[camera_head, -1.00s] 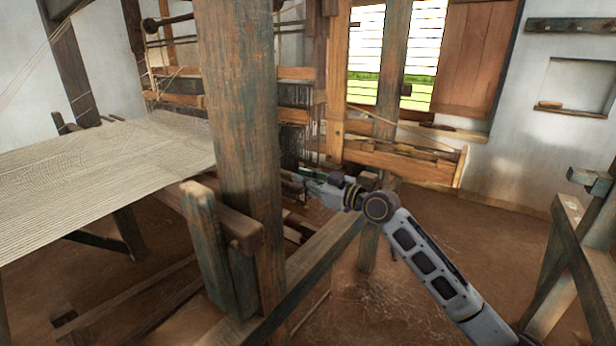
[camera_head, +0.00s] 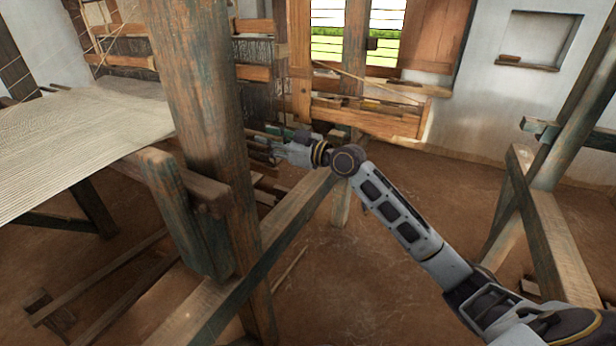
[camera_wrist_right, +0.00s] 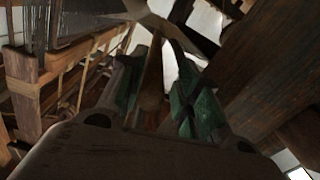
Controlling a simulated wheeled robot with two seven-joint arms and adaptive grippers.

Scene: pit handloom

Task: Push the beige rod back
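My right gripper (camera_head: 262,144) reaches left in the head view to the loom's thick upright post, and its fingertips are partly hidden there. In the right wrist view, its two green-padded fingers (camera_wrist_right: 155,95) stand apart with a brownish-beige rod (camera_wrist_right: 152,75) running lengthwise between them. I cannot tell whether the pads touch this rod. In the head view, a thin beige rod (camera_head: 350,79) also slants across the loom frame behind my arm, clear of the gripper. I cannot tell whether these are the same rod. My left gripper is not in view.
The thick weathered post (camera_head: 205,110) stands close left of my gripper. A pale cloth (camera_head: 75,125) is stretched at the left. A slanting lower beam (camera_head: 265,255) passes below my right arm. A wooden frame (camera_head: 540,225) stands at the right, with bare floor between.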

